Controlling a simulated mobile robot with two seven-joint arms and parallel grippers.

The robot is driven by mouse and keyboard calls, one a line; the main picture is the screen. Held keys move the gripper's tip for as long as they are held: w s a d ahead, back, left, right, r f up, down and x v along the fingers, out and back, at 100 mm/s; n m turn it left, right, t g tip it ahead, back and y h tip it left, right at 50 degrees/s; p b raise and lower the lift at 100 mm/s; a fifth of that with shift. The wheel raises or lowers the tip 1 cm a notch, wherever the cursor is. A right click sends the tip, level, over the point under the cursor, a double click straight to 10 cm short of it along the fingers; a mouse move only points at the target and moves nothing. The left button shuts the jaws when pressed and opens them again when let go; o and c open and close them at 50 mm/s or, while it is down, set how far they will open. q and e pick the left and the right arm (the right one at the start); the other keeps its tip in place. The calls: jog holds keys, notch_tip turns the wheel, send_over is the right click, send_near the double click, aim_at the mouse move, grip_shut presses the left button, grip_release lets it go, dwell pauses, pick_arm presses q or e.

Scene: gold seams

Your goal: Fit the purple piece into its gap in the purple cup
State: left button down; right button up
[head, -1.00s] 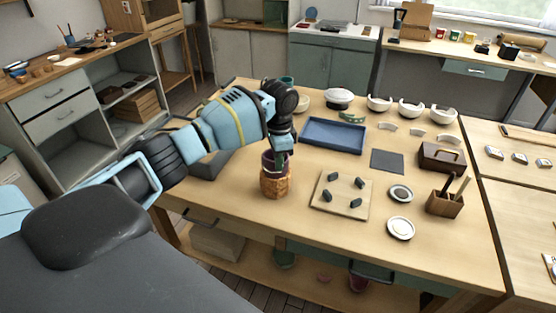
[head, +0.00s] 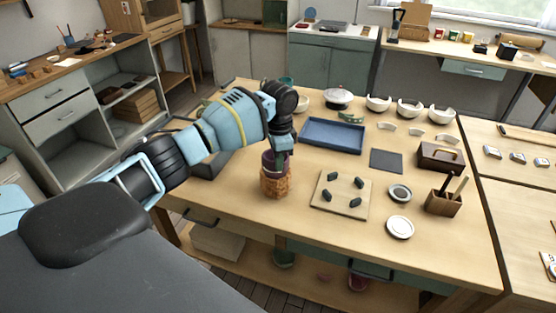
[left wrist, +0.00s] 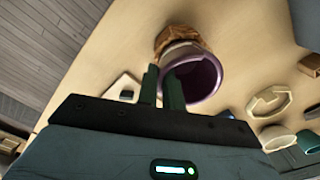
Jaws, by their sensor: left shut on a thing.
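The purple cup (head: 268,165) stands upright in a brown woven-looking holder (head: 276,184) near the front left of the table. In the left wrist view I look into the mouth of the purple cup (left wrist: 207,75), with its purple rim and the brown holder (left wrist: 182,34) behind it. My left gripper (head: 283,153) points down at the cup's rim. Its two dark green fingers also show in the left wrist view (left wrist: 162,88), overlapping the near side of the rim. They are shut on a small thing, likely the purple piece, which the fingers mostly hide. My right gripper is out of view.
Right of the holder lies a wooden board (head: 342,196) with several dark pegs. Behind it are a blue tray (head: 333,135) and several white broken bowls. White discs (head: 400,228), a tool holder (head: 444,204) and a dark wooden box (head: 440,157) stand to the right. The table's front edge is close.

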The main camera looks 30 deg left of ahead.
pick_arm(q)
jog(key=shift+f, duration=0.35)
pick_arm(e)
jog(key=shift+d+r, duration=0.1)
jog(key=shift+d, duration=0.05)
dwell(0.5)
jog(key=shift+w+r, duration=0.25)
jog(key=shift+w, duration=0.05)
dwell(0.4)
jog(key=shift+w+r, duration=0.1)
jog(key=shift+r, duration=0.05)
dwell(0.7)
pick_arm(q)
jog(key=shift+p, duration=0.35)
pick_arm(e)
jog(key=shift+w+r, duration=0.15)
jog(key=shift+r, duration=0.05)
pick_arm(q)
jog(key=shift+f, duration=0.15)
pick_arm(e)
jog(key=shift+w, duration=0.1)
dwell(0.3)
pick_arm(q)
jog(key=shift+f, duration=0.1)
dwell(0.8)
jog(key=shift+f, duration=0.1)
dwell(0.4)
jog(key=c, duration=1)
grip_release()
